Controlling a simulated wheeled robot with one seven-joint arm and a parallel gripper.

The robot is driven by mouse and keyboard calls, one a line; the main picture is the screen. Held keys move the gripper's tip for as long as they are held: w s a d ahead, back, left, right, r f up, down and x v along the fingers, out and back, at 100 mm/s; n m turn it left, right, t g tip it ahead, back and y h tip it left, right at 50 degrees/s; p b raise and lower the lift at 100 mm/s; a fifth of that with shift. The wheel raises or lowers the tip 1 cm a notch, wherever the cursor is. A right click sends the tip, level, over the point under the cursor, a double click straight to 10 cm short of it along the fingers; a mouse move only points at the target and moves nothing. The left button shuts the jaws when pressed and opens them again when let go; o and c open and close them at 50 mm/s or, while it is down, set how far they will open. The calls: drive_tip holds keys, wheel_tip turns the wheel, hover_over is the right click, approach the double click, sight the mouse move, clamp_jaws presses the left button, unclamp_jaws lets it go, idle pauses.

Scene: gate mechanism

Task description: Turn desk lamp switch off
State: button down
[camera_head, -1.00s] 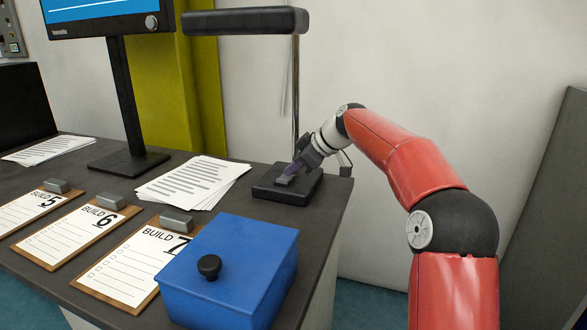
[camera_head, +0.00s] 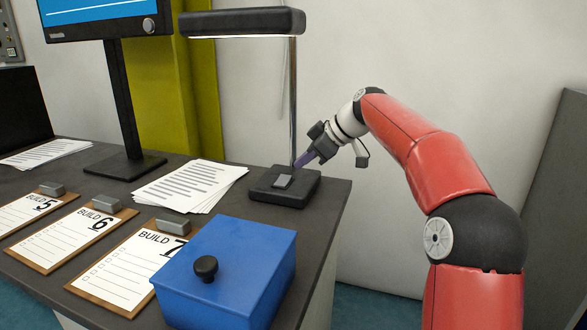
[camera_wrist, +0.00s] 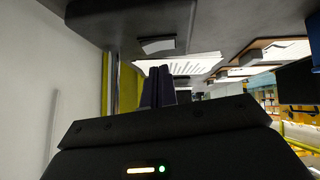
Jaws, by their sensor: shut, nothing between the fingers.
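The desk lamp has a black bar head (camera_head: 240,22), a thin pole (camera_head: 293,100) and a square black base (camera_head: 300,192) on the desk. A thin bright strip shows along the head's lower edge. The grey rocker switch (camera_head: 284,182) sits on top of the base; it also shows in the wrist view (camera_wrist: 157,46). I cannot tell its tilt. My gripper (camera_head: 299,163) is shut and empty, its purple fingers pointing down-left, above and behind the switch and apart from it. The shut fingers also show in the wrist view (camera_wrist: 157,88).
A blue box (camera_head: 228,270) with a black knob stands in front of the base. Papers (camera_head: 190,185) lie left of it. Clipboards (camera_head: 110,270) line the front, and a monitor (camera_head: 105,20) stands behind. The desk's right edge is close to the base.

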drive_tip(key=shift+v, duration=0.95)
wheel_tip(320, 180, up, 6)
drive_tip(key=d+p, duration=0.1)
drive_tip(key=p, duration=0.1)
drive_tip(key=shift+d, duration=0.15)
drive_tip(key=shift+f, duration=0.1)
hover_over(280, 176)
drive_tip(key=s+d, duration=0.2)
drive_tip(key=f, duration=0.6)
drive_tip(key=shift+s+d+f, duration=0.1)
drive_tip(key=shift+d+f, duration=0.1)
drive_tip(key=shift+f, duration=0.2)
drive_tip(key=f, duration=0.3)
drive_tip(key=shift+w+f+b, duration=0.15)
drive_tip(key=shift+w+b, duration=0.15)
drive_tip(key=shift+b, duration=0.1)
drive_tip(key=shift+f, duration=0.4)
